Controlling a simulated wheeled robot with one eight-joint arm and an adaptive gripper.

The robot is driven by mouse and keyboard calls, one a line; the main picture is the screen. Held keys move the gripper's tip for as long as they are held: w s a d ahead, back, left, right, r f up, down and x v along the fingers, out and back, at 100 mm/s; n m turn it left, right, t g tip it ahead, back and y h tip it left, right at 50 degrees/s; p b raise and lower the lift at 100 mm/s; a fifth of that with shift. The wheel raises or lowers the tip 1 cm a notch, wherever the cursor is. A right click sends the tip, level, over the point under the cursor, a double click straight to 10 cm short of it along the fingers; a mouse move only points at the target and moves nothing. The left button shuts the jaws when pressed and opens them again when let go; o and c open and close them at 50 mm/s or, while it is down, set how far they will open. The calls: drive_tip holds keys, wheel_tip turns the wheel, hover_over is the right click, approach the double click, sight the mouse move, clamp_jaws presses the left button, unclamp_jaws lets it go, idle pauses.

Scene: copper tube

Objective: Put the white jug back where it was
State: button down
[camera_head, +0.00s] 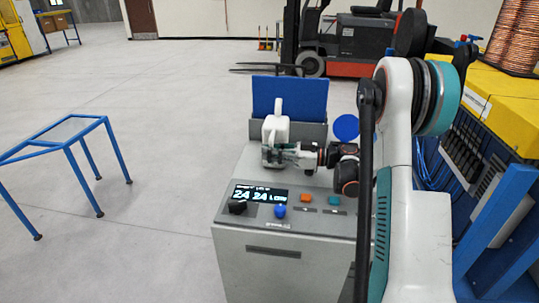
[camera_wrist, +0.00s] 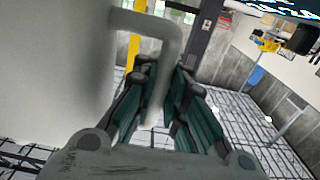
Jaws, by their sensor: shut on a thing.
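The white jug (camera_head: 276,126) is over the top of the grey machine, in front of an upright blue panel (camera_head: 289,97). In the wrist view, the jug's pale body (camera_wrist: 55,65) fills the left side and its handle (camera_wrist: 150,20) loops to the right. My gripper (camera_head: 284,154) is at the jug's near side and hides its lower part. In the wrist view, my gripper's green-and-black fingers (camera_wrist: 163,85) are shut on the handle. I cannot tell whether the jug touches the surface under it.
The grey machine (camera_head: 285,258) has a lit display (camera_head: 262,195), knobs and buttons along its front edge. A blue-framed table (camera_head: 72,130) stands at left. A forklift (camera_head: 350,40) is behind. A yellow-topped unit (camera_head: 490,85) is at right. The floor at left is open.

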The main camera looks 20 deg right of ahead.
drive_tip(key=shift+r, duration=0.15)
drive_tip(key=c, duration=1.6)
unclamp_jaws()
drive_tip(key=shift+f, duration=0.2)
drive_tip(key=shift+c, duration=0.2)
drive_tip(key=shift+r, duration=0.25)
drive_tip(key=p+v, duration=0.3)
drive_tip(key=v, duration=0.9)
